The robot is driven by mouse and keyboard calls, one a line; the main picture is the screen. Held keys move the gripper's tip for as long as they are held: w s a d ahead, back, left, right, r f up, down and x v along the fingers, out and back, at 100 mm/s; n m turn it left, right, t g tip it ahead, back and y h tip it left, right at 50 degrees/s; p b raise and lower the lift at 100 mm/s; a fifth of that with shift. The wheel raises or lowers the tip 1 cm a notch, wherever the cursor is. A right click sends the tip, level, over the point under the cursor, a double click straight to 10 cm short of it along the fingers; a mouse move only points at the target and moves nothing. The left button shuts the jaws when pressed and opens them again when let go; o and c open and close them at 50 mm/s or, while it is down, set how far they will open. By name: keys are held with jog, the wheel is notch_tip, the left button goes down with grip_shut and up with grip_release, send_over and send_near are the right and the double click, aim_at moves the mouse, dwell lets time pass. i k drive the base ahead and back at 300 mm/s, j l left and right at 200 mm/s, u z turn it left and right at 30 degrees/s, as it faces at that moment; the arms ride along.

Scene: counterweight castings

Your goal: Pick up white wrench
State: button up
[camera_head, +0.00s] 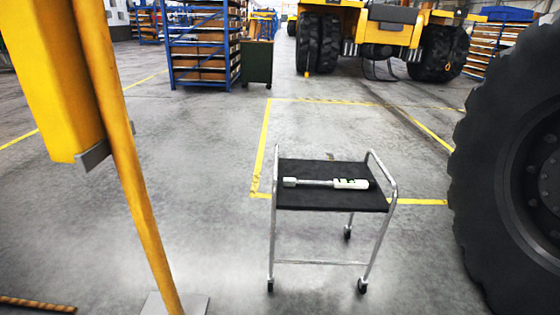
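A white wrench (327,183) lies flat on the black top of a small wheeled cart (300,168), near the middle of the camera_head view. It has a white head at the left, a thin grey shaft and a thicker white handle with green and dark marks at the right. Nothing covers it. My gripper is not in view.
A yellow post (135,190) and a yellow block (55,80) stand close at the left. A large black tyre (480,170) stands at the right. Blue shelving (172,60) and a yellow vehicle (390,25) are at the back. The floor around the cart is mostly clear.

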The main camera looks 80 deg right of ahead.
aim_at(288, 181)
jog(key=l+z, duration=0.1)
jog(key=z, duration=2.55)
